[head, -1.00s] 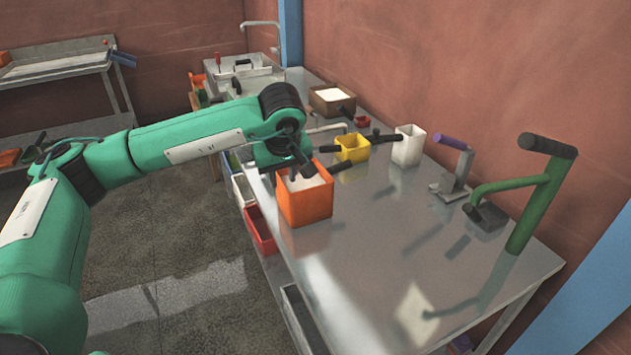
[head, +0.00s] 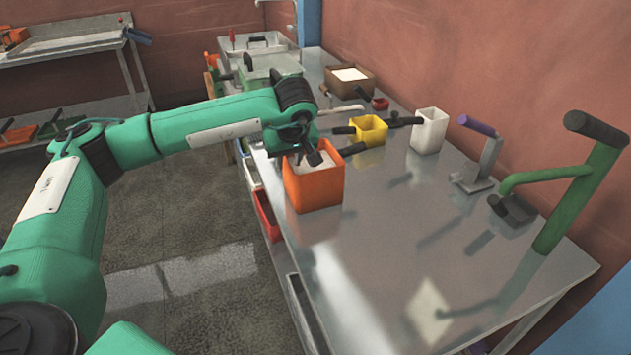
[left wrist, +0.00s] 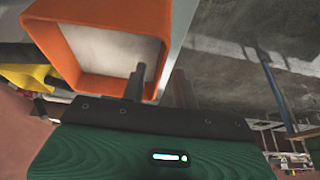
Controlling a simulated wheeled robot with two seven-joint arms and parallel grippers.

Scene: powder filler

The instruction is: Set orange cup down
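The orange cup (head: 318,189), square with pale contents, stands upright at the left edge of the metal table. My left gripper (head: 307,156) is at its rim from above. In the left wrist view the orange cup (left wrist: 66,42) fills the upper left. There, one finger of my left gripper (left wrist: 160,85) is inside the cup and the other is outside, so they straddle one wall. Gaps show between fingers and wall, so the gripper looks open. The head view hides part of the fingers. My right gripper is not in view.
A yellow cup (head: 368,136) with dark handles and a white container (head: 429,131) stand behind and to the right. A purple-handled stand (head: 478,160) and a green lever stand (head: 572,195) are at right. A red bin (head: 266,215) is below the edge.

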